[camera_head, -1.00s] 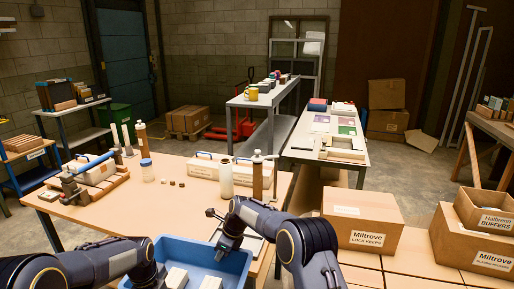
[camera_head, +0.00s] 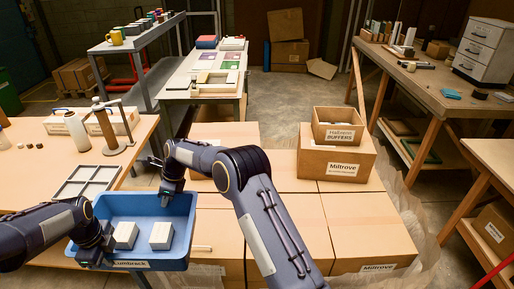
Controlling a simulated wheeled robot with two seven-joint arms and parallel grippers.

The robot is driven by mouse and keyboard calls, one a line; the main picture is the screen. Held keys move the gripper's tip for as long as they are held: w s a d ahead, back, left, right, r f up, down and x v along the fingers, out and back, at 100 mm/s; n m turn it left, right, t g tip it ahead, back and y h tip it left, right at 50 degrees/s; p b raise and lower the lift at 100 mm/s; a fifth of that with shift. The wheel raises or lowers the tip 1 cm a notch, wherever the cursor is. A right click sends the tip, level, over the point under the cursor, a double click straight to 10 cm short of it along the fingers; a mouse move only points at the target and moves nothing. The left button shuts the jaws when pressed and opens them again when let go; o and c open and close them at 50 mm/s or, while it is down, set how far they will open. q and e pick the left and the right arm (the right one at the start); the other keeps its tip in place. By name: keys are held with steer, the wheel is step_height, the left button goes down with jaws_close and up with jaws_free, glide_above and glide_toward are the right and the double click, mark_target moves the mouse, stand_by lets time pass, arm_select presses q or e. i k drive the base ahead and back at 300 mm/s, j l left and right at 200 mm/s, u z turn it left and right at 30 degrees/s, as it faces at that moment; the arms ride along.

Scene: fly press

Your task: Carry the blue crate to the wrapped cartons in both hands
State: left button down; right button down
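The blue crate (camera_head: 148,265), with a label on its near wall, is at the lower left and holds two pale blocks (camera_head: 161,236). My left gripper (camera_head: 97,248) is at the crate's left wall and appears shut on it. My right gripper (camera_head: 170,190) is at the far rim towards the right and also appears shut on it; its fingertips are mostly hidden. The wrapped cartons (camera_head: 368,222) form a broad flat-topped stack right of the crate, with clear film at the edge. My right arm hides part of the stack.
A labelled carton (camera_head: 336,165) with a smaller open carton (camera_head: 338,127) stands on the stack's far right. A wooden table (camera_head: 30,170) with a bottle (camera_head: 77,131) and grey tray (camera_head: 88,181) is at left. Workbenches stand at right. The stack top's front right is bare.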

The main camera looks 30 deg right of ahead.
mark_target(328, 226)
steer(key=k+l, duration=0.1)
steer(key=l, duration=0.35)
steer(key=k+l, duration=0.15)
steer(key=l, duration=0.3)
steer(key=k+l, duration=0.1)
steer(key=l, duration=0.35)
steer(key=k+l, duration=0.1)
steer(key=l, duration=0.35)
steer(key=l+z, duration=0.1)
steer(key=l, duration=1.65)
